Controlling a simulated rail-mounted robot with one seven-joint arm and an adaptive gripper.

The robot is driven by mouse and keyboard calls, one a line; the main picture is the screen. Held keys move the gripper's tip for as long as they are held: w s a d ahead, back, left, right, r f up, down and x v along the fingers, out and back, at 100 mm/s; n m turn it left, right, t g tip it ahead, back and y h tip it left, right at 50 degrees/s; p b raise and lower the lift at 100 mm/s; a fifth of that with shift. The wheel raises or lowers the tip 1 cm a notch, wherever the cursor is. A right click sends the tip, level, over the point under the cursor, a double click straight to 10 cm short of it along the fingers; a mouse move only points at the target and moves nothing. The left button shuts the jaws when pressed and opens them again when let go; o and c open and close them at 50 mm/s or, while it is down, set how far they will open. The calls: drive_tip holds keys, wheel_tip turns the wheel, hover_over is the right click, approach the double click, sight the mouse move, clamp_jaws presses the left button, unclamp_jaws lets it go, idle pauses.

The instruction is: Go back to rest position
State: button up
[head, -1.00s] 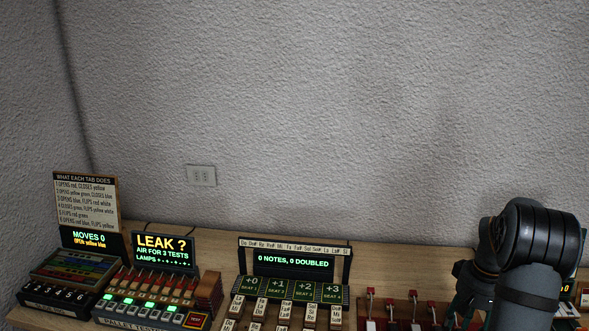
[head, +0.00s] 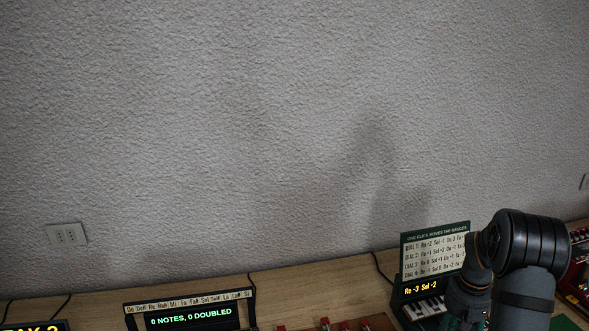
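My arm rises at the lower right of the head view, bent at a dark elbow joint. Its far part hangs down in front of the bench. My gripper is not in view; the bottom edge of the picture and my own arm hide where it would be. The wooden bench (head: 300,281) runs along the bottom under a rough grey wall.
A display reading "0 NOTES, 0 DOUBLED" (head: 190,318) stands at the lower left of centre. A green panel with dial text (head: 433,250) stands close behind my arm. Red-topped levers (head: 345,326) show at the bottom edge. A wall outlet (head: 67,235) is at left.

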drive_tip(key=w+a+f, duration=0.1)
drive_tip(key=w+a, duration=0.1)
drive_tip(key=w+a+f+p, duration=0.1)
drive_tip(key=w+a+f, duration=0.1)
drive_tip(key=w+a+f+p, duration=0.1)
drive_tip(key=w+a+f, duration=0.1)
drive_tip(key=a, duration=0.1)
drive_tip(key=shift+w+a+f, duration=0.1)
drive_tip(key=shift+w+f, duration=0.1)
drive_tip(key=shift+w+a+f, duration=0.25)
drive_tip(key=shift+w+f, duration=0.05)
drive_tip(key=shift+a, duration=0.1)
